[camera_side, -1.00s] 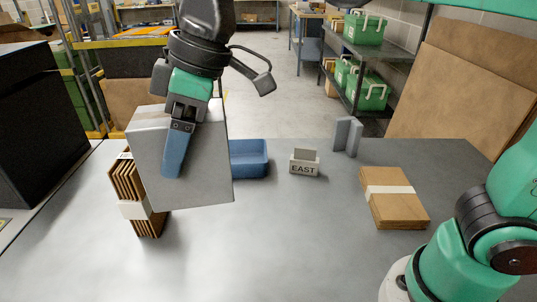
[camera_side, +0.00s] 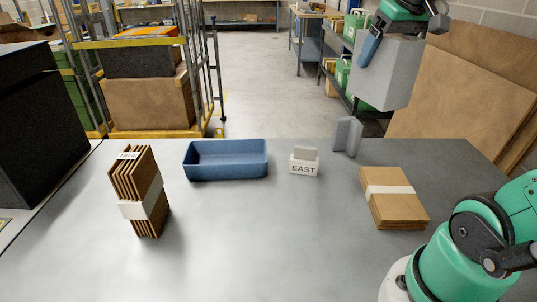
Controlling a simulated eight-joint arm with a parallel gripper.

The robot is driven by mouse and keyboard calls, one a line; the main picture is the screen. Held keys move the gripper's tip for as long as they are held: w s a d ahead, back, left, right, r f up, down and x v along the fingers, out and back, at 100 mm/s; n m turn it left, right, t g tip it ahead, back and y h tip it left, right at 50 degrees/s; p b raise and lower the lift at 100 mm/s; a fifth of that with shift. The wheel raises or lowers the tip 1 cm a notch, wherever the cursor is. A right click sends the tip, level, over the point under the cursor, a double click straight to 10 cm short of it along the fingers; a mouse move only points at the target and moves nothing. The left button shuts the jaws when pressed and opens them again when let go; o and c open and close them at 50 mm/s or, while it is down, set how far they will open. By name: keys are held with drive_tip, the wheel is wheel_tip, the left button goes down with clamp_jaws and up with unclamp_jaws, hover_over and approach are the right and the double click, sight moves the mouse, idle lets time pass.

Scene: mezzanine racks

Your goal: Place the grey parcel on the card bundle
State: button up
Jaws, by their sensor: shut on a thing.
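The grey parcel (camera_side: 389,76) is a large box held upright in my gripper (camera_side: 372,48), high in the upper right. One blue finger lies along its left face; the other finger is hidden. A flat card bundle (camera_side: 393,208) with a white band lies on the right of the table, well below the parcel in the picture, its top clear. A second card bundle (camera_side: 130,188) stands on edge at the left, with a white band. The parcel touches neither bundle.
A blue tray (camera_side: 226,174) sits at the back middle of the grey table (camera_side: 260,240). Beside it stand a small EAST sign (camera_side: 304,166) and a grey angled bracket (camera_side: 347,136). A black box (camera_side: 45,125) is at far left. The table's front middle is clear.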

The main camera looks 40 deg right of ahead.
drive_tip(key=s+d+m+h, duration=0.1)
drive_tip(key=s+d+m, duration=0.35)
drive_tip(key=s, duration=0.25)
drive_tip(key=shift+g, duration=0.4)
wheel_tip(320, 180, down, 20)
drive_tip(key=shift+r, duration=0.15)
drive_tip(key=o, duration=1.5)
